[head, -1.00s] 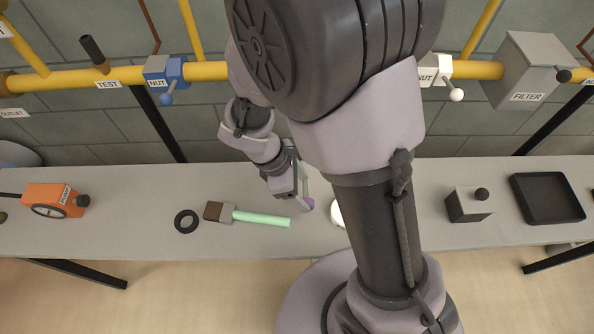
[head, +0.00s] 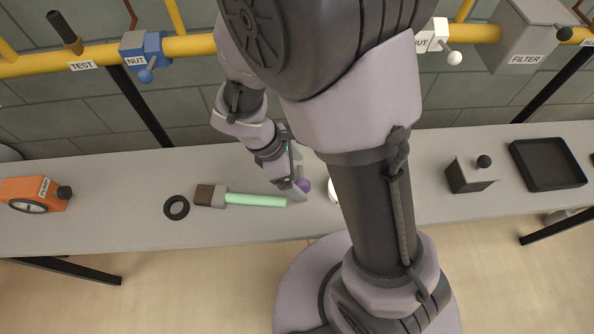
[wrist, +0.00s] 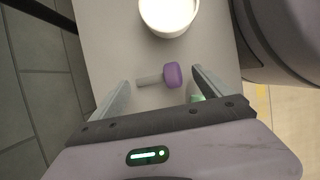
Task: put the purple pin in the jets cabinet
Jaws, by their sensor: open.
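The purple pin (wrist: 173,76) lies on its side on the table in the wrist view, its purple head to the right and its grey shank to the left. In the head view its purple head (head: 304,186) shows beside my gripper (head: 295,187). In the wrist view my gripper (wrist: 160,80) is open, with one finger on each side of the pin and a gap to it. I cannot tell the height of the fingertips over the table. No jets cabinet can be made out in these views.
A white bowl (wrist: 169,14) stands just beyond the pin. A brush with a green handle (head: 255,200), a black ring (head: 176,207) and an orange pump (head: 35,195) lie to the left. A grey box (head: 470,175) and black tray (head: 548,165) stand right.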

